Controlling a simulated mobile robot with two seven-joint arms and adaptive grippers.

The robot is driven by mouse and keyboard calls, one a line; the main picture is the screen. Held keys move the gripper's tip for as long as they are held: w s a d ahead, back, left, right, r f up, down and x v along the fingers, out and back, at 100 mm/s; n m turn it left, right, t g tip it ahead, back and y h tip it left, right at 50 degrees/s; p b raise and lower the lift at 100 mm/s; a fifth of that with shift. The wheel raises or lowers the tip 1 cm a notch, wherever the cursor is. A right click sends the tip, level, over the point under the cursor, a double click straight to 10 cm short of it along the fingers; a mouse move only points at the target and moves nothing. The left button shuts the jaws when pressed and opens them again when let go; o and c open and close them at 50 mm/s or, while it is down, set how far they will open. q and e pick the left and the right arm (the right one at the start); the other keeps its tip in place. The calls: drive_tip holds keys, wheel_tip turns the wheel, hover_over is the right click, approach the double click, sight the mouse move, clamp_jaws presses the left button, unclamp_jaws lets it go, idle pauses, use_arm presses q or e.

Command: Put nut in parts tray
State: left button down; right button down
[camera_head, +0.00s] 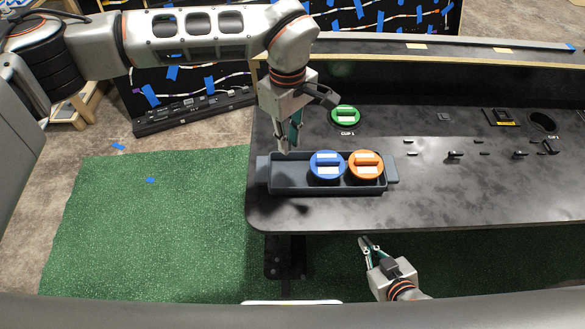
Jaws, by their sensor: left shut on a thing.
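The dark grey parts tray (294,186) lies on the black console top near its left front corner. A blue round cap (326,160) and an orange round cap (366,160) sit in its middle and right part; the left part looks empty. My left gripper (284,149) points down over the tray's left part, near its back edge. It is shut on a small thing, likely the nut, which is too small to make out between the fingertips. My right gripper (365,246) is open and empty, low in front of the console's front edge.
A green round cap (345,115) sits on the console behind the tray, by a "CLIP 1" label. Several small clips (454,155) and a round hole (543,122) are to the right. The console top (440,200) right of the tray is clear in front.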

sight(289, 177)
use_arm(q)
wheel_tip(289, 177, down, 12)
drive_tip(key=shift+r, duration=0.1)
idle(0.4)
drive_tip(key=c, duration=2)
unclamp_jaws()
wheel_tip(289, 177, up, 12)
drive_tip(key=shift+r, duration=0.1)
